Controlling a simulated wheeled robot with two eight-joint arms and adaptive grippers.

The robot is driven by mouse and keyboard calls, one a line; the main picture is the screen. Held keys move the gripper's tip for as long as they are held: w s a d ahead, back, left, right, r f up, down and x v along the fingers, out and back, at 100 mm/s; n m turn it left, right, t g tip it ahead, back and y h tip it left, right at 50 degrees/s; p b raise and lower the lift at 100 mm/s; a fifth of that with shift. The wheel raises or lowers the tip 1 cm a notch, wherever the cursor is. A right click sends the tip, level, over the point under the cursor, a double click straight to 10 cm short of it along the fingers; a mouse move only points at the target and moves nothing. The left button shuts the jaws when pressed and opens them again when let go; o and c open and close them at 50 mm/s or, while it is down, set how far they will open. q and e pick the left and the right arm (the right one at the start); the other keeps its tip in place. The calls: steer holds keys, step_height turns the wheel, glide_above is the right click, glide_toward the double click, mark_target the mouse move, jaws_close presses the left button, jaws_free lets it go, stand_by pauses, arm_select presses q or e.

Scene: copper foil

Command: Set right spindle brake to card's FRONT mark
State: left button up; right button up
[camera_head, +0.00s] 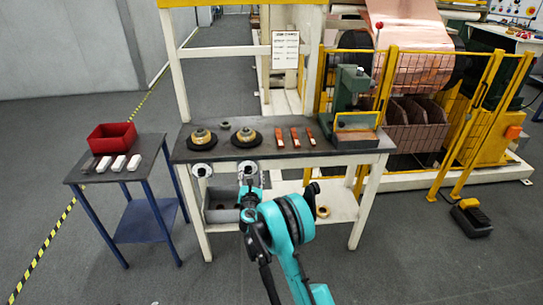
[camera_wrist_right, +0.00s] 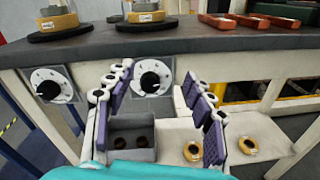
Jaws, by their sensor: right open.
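Two white brake dials with black knobs sit under the front edge of the bench. The right dial (camera_wrist_right: 152,77) also shows in the head view (camera_head: 248,166), partly behind my gripper; the left dial (camera_wrist_right: 50,84) shows beside it. The knob's exact pointer direction is too small to read. My right gripper (camera_wrist_right: 155,80) is open and empty, its purple-padded fingers to either side of the right dial in the wrist view, apparently short of the knob. It also shows in the head view (camera_head: 249,186). The white card (camera_head: 285,50) hangs above the bench, its text unreadable. My left gripper is out of view.
On the bench (camera_head: 225,150) stand two brass spindles on black discs, several copper-coloured pieces and a green press (camera_head: 350,95). A shelf below holds a grey bin (camera_wrist_right: 132,136) and rings. A side table with a red tray (camera_head: 111,136) stands left. Yellow guards are right.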

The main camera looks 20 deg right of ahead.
steer(key=s+d+r+m+g+p, duration=0.1)
steer(key=s+r+m+g+p, duration=0.1)
steer(key=s+r+m, duration=0.5)
steer(key=s+d+r+m+g+p, duration=0.2)
steer(key=s+r+m, duration=0.5)
steer(key=r, duration=0.5)
steer(key=shift+s+r+m+g, duration=0.15)
steer(key=shift+s+m+g, duration=0.15)
steer(key=shift+s, duration=0.1)
steer(key=shift+s, duration=0.1)
steer(key=s+a+f+m+g+y, duration=0.1)
steer(key=s+m, duration=0.4)
steer(key=s, duration=0.5)
steer(key=s+a+f+m+g+y, duration=0.2)
steer(key=s+a+m, duration=0.2)
steer(key=s, duration=0.7)
steer(key=s+a+f+m+g+y, duration=0.1)
steer(key=s+a+m, duration=0.3)
steer(key=s, duration=0.7)
steer(key=shift+f+m+g+y, duration=0.3)
steer(key=shift+m+g+y, duration=0.1)
steer(key=shift+m+y, duration=0.4)
